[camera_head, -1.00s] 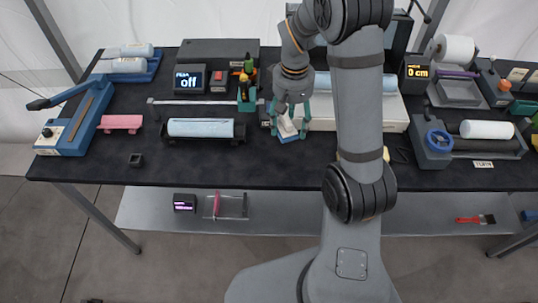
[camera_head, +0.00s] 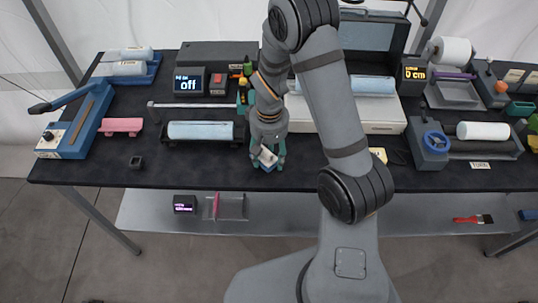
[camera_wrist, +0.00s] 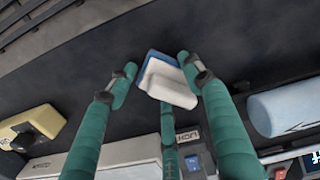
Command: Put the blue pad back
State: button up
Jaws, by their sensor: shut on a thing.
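The blue pad (camera_head: 267,167) is a small block with a blue layer and a white, rounded body. My gripper (camera_head: 268,160) is shut on it and holds it, tilted, over the dark tabletop near the front edge, just right of the blue roll on its black cradle. In the wrist view, the pad (camera_wrist: 168,80) sits between the green fingers of my gripper (camera_wrist: 158,72), blue side away from the camera and white part nearer. The fingers hide part of it in the head view. I cannot tell its exact height above the table.
The blue roll (camera_head: 201,131) lies left of my gripper. A long white machine (camera_head: 375,120) with a raised lid stands behind to the right. A yellow block (camera_head: 379,155) lies in front of it. The table's front strip (camera_head: 220,172) is mostly clear.

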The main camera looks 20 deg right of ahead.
aim_at(269, 152)
jog(key=o, duration=1.6)
notch_tip(269, 152, up, 12)
jog(key=shift+r, duration=0.1)
jog(key=shift+o, duration=1)
